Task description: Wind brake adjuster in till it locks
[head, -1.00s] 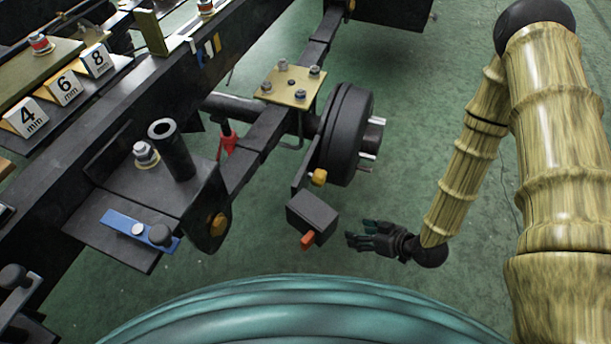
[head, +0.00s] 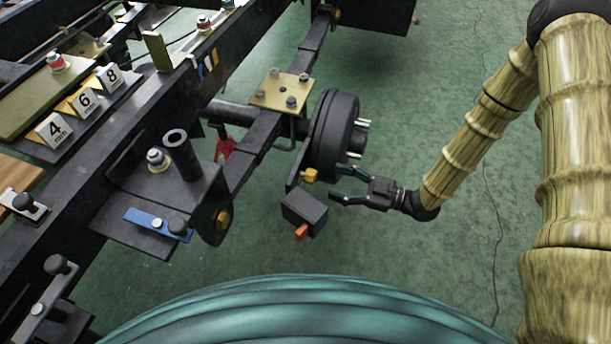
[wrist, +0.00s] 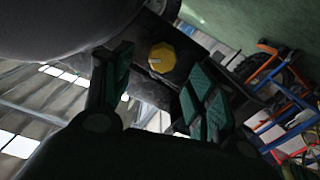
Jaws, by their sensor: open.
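The brake adjuster is a small yellow knob (head: 311,175) low on the bracket beside the black brake drum (head: 333,135). In the wrist view the yellow knob (wrist: 162,58) shows from close by, with a pale slot mark on its face. My gripper (head: 336,183) is open, to the right of the knob and just below the drum. In the wrist view my two green-padded fingers (wrist: 155,92) are spread on either side of the knob's line, with the knob beyond their gap. I see no contact, and nothing is between the fingers.
A black box (head: 305,212) with an orange tab (head: 301,232) is just below the knob, close to my lower finger. The drum (wrist: 60,25) overhangs at upper left in the wrist view. Green floor to the right is clear. A red stand (head: 224,142) is behind the chassis.

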